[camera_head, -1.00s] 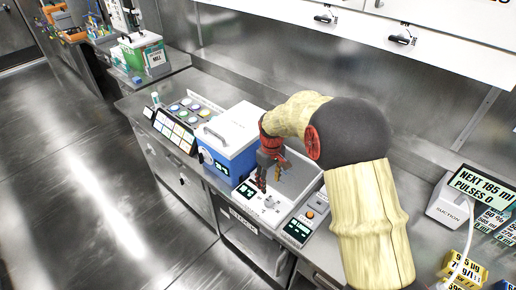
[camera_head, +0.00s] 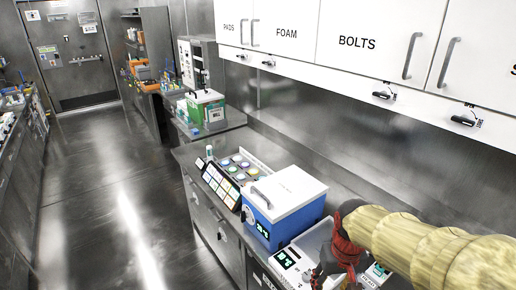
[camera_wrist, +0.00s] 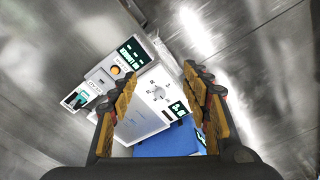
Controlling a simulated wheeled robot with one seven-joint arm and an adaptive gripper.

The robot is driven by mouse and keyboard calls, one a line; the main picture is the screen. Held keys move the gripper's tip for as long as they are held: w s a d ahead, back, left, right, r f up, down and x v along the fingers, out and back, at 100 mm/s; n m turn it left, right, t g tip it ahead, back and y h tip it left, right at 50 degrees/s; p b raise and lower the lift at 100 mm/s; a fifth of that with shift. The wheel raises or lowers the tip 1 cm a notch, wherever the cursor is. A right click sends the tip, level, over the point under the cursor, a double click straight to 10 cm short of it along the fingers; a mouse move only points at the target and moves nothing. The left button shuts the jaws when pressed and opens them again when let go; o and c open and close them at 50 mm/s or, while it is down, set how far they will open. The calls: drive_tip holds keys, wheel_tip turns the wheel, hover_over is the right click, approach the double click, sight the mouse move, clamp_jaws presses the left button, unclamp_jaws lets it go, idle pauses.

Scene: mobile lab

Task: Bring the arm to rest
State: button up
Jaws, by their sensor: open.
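My gripper (camera_wrist: 162,105) is open and empty in the wrist view, its two yellow-padded fingers apart. Below it is a white instrument (camera_wrist: 150,98) with a dial and small dark displays. In the head view my arm reaches in from the lower right, and my gripper (camera_head: 322,272) hangs at the bottom over the same white instrument (camera_head: 284,262). The fingertips are hard to make out there. No object is between the fingers.
A blue and white box (camera_head: 284,203) with a handle stands left of my gripper. Beyond it are a tilted panel of tiles (camera_head: 220,184) and several round colored pots (camera_head: 238,166). White cabinets (camera_head: 365,40) hang above the counter. The floor aisle (camera_head: 110,200) at left is clear.

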drive_tip(key=s+r+t+b, duration=0.1)
drive_tip(key=s+r+t, duration=0.3)
drive_tip(key=s+r, duration=0.5)
drive_tip(key=shift+s+r+m+t+b, duration=0.3)
drive_tip(key=shift+s+t+b, duration=0.1)
drive_tip(key=shift+s, duration=0.45)
drive_tip(key=shift+d, duration=0.1)
idle(1.9)
